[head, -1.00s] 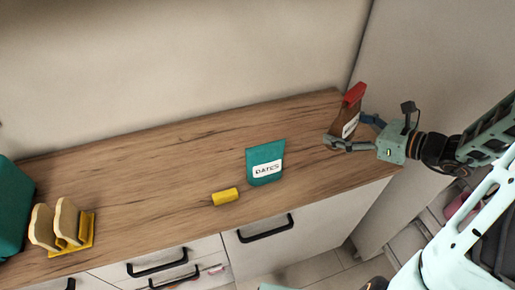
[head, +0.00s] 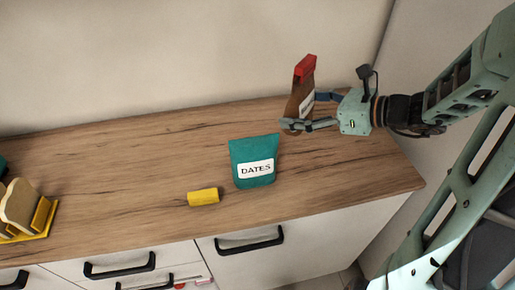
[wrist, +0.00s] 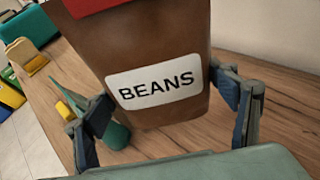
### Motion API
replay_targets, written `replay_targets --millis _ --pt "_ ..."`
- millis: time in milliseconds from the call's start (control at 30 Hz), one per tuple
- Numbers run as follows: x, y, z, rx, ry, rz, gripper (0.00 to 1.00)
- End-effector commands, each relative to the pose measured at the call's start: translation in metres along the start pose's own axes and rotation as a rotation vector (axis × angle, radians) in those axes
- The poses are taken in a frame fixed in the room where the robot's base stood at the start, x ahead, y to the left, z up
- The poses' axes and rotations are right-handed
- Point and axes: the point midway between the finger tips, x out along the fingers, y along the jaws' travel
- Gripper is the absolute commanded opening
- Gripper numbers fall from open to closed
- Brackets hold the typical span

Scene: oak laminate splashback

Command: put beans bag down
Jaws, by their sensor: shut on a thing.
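The beans bag (head: 301,98) is brown with a red top and a white label. My gripper (head: 308,113) is shut on it, with the bag upright and slightly tilted, over the back right part of the wooden counter. In the wrist view the bag (wrist: 155,50) fills the middle, its BEANS label facing the camera, with a finger at each side. The head view does not clearly show whether the bag's bottom touches the counter.
A teal dates bag (head: 254,163) stands on the counter (head: 120,165) to the left and in front of the beans bag. A yellow cylinder (head: 203,197) lies beside it. A yellow rack (head: 40,222) with bread slices stands at far left. Bare counter lies between.

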Motion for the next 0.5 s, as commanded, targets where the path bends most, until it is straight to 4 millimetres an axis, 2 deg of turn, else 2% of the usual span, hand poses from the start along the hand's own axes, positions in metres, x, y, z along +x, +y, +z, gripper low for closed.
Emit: replay_targets --millis 300,500 --pt "0.020 0.001 -0.045 0.003 -0.002 0.003 0.39" --pt "0.026 0.001 -0.059 0.000 -0.002 0.001 0.39"
